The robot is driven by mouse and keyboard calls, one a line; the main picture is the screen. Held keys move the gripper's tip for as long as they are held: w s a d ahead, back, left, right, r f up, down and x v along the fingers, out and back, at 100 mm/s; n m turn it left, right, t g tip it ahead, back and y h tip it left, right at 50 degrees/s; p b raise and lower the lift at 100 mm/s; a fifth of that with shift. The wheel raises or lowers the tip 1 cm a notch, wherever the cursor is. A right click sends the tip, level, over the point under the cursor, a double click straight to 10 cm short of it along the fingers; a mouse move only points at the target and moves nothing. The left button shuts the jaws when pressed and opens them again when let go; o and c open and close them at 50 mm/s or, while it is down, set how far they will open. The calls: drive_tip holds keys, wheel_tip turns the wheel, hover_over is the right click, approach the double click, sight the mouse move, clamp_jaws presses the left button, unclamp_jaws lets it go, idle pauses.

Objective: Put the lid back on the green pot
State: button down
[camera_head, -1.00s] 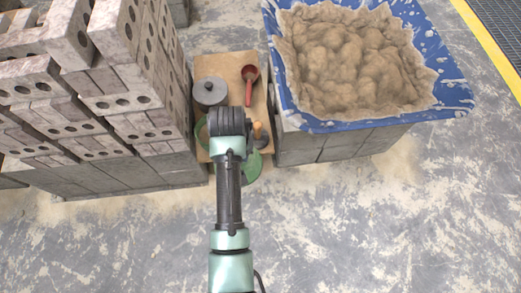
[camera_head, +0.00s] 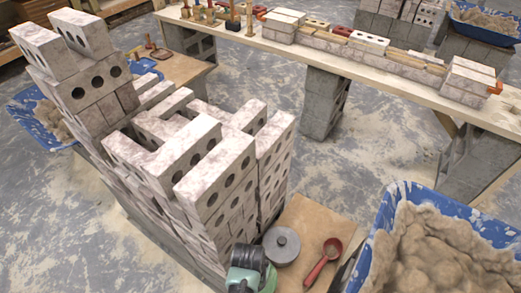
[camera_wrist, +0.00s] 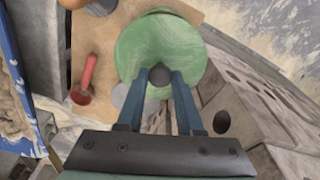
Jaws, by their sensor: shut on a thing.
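My gripper (camera_wrist: 160,80) has its blue fingers closed around the dark knob of a round green lid (camera_wrist: 140,55) in the wrist view. The lid lies broad and flat across the view beyond the fingertips. A green edge shows just past its far rim; I cannot tell whether this is the green pot, or whether the lid touches it. In the head view only my dark wrist and pale green arm show at the bottom edge. The fingers, lid and green pot are not visible there.
A grey lidded pot (camera_head: 281,245) and a red ladle (camera_head: 325,262) sit on the small board (camera_head: 312,222). A tall brick stack (camera_head: 190,165) stands close on the left, a blue mortar tub (camera_head: 385,215) on the right. A long bench (camera_head: 350,68) stands behind.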

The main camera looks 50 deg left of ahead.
drive_tip(key=shift+f+b, duration=2.25)
drive_tip(key=shift+b, duration=0.3)
drive_tip(key=shift+f+b, duration=0.55)
drive_tip(key=shift+f, duration=0.35)
drive_tip(key=shift+p, duration=0.45)
drive_tip(key=shift+f, duration=0.15)
unclamp_jaws()
idle(0.7)
drive_tip(key=shift+p, duration=0.3)
